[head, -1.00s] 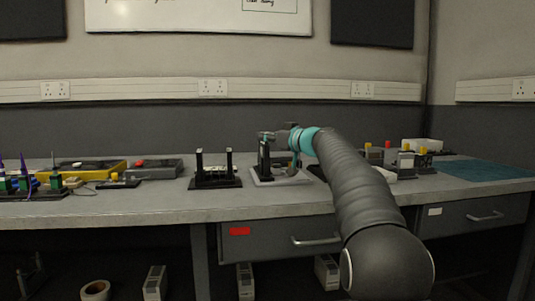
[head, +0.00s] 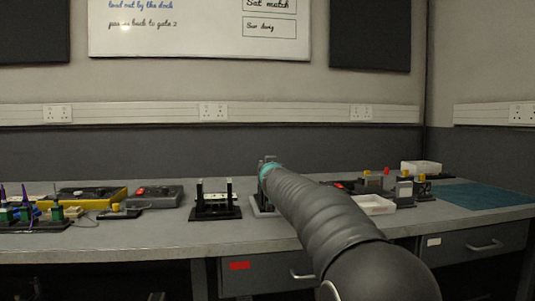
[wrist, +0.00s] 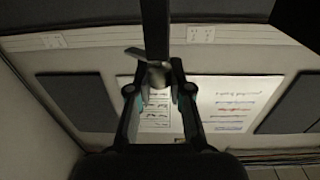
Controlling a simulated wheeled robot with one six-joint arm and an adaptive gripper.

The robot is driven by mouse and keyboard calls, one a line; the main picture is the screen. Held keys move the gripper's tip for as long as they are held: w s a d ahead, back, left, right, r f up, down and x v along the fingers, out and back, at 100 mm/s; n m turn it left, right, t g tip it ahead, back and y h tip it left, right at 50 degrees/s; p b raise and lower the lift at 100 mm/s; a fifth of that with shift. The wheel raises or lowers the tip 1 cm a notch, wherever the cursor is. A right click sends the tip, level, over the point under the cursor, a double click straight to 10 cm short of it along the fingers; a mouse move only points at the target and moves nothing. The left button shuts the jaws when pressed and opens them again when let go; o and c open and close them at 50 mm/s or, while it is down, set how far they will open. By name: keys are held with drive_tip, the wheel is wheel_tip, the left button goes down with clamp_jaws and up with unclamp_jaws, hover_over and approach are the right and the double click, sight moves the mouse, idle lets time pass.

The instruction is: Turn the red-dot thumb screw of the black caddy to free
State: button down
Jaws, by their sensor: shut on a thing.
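My gripper (wrist: 158,98) shows in the wrist view with its two fingers closed on a small light metal piece (wrist: 154,73), which looks like a thumb screw with a flat wing. A dark upright bar (wrist: 157,28), probably part of the black caddy, runs from the top edge down to that piece. No red dot can be made out. In the head view my gripper (head: 268,161) is small at the end of my arm, at the upright right of the bench's middle. My arm hides most of that stand and the screw.
A black two-post stand (head: 216,202) is just left of my gripper. A white tray (head: 374,205) and several small blocks stand to the right, near a teal mat (head: 487,194). A yellow case (head: 88,195) and a grey case (head: 155,194) lie left.

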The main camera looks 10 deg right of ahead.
drive_tip(key=h+p, duration=0.1)
drive_tip(key=p, duration=0.2)
drive_tip(key=shift+a+r+m, duration=0.1)
drive_tip(key=shift+r+m, duration=0.25)
drive_tip(key=shift+m, duration=0.05)
drive_tip(key=shift+f+m+h+p, duration=0.2)
drive_tip(key=shift+m+h+p, duration=0.5)
drive_tip(key=shift+h, duration=0.3)
drive_tip(key=m+g+h, duration=0.1)
drive_tip(key=h, duration=0.1)
drive_tip(key=m+h, duration=0.1)
drive_tip(key=shift+f+g+h+p, duration=0.15)
drive_tip(key=shift+g+h+p, duration=0.15)
drive_tip(key=shift+g+h, duration=0.1)
drive_tip(key=shift+m+g+h, duration=1.6)
drive_tip(key=shift+m+h, duration=0.4)
drive_tip(key=shift+h, duration=0.4)
drive_tip(key=c, duration=1)
unclamp_jaws()
drive_tip(key=shift+c, duration=0.2)
drive_tip(key=shift+s, duration=0.1)
drive_tip(key=v, duration=1.2)
